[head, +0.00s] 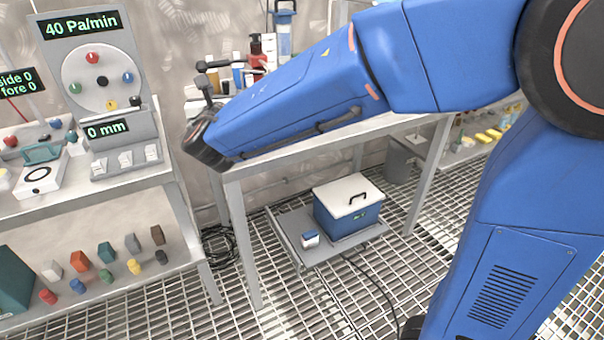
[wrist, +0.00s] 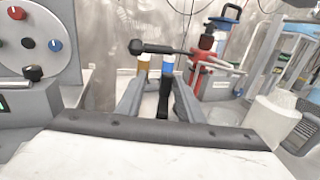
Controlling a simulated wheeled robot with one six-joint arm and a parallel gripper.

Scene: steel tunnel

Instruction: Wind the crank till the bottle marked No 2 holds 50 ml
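A black crank arm with a round knob (wrist: 136,47) runs to a red upright device (wrist: 200,72) in the wrist view; the knob (head: 202,66) also shows in the head view, just above my gripper (head: 206,90). In the wrist view my gripper (wrist: 160,78) has its two grey fingers apart with nothing seen held between them. The crank knob appears just beyond the fingertips; I cannot tell whether they touch. My arm hides part of the bench top in the head view. No bottle marked No 2 and no liquid level can be read.
A left bench carries a dial panel (head: 98,78) reading 40 Pa/min and a 0 mm display (head: 107,130). Small coloured vessels stand behind the crank. A white container (wrist: 272,118) stands at the right in the wrist view. A blue box (head: 345,222) sits low on a platform.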

